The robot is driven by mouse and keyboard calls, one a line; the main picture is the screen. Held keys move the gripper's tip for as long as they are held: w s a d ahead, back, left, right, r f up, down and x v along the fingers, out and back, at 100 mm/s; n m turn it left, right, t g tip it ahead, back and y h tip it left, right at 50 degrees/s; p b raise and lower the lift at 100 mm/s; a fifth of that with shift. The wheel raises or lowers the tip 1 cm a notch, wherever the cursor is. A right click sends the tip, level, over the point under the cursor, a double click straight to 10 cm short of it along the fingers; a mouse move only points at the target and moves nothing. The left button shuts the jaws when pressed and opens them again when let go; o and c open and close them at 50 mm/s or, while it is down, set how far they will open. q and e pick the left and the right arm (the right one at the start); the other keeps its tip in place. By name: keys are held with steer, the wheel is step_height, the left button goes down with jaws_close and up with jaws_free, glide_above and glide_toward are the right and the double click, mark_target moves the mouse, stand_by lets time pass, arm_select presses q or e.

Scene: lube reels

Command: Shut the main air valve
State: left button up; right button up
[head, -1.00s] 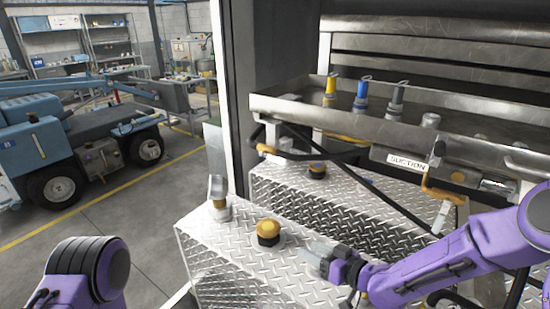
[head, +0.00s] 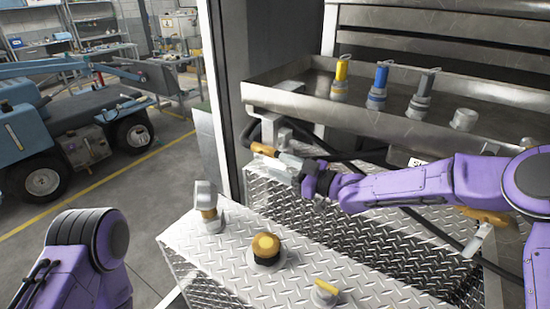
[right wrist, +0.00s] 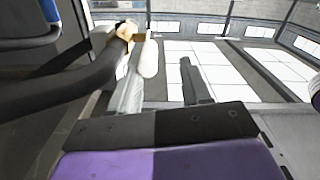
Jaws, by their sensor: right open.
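A valve-like fitting with a yellow-orange handle (head: 264,149) sits on the dark hose under the left end of the metal tray. I cannot read a label marking it as the main air valve. My right gripper (head: 283,161) is open beside this handle, its pale fingers reaching left toward it. In the right wrist view its two fingers (right wrist: 160,85) stand apart, with a tan and cream fitting (right wrist: 147,60) near the left finger. I cannot tell whether they touch. My left gripper is out of view; only my left arm shows.
The metal tray (head: 300,98) holds yellow, blue and grey nozzles above. Below, the tread-plate deck (head: 220,247) carries a grey-topped fitting (head: 207,203), a round yellow-capped knob (head: 266,247) and a small yellow lever (head: 326,289). A dark post (head: 240,60) stands left.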

mark_target(265, 160)
steer(key=w, duration=0.1)
steer(key=w+a+f, duration=0.1)
steer(key=w+a, duration=0.1)
steer(key=w, duration=0.1)
steer(key=shift+a+f+p, duration=0.1)
steer(key=shift+f+p, duration=0.2)
steer(key=shift+s+r, duration=0.2)
steer(key=shift+s, duration=0.1)
steer(key=shift+s+r, duration=0.15)
steer(key=shift+s, duration=0.1)
steer(key=shift+c, duration=0.8)
steer(key=c, duration=0.5)
steer(key=shift+w, duration=0.1)
jaws_close()
arm_select(q)
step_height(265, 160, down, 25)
steer(key=b, duration=2.5)
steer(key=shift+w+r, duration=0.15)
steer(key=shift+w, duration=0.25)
arm_select(e)
steer(key=f+t+y, duration=0.1)
steer(key=y, duration=0.1)
steer(key=f+t+y, duration=0.1)
steer(key=y, duration=0.1)
steer(key=f+t+y, duration=0.1)
steer(key=t, duration=0.1)
steer(key=shift+w+a+f+y, duration=0.3)
steer(key=shift+a+f+y, duration=0.05)
steer(key=shift+a+y, duration=0.05)
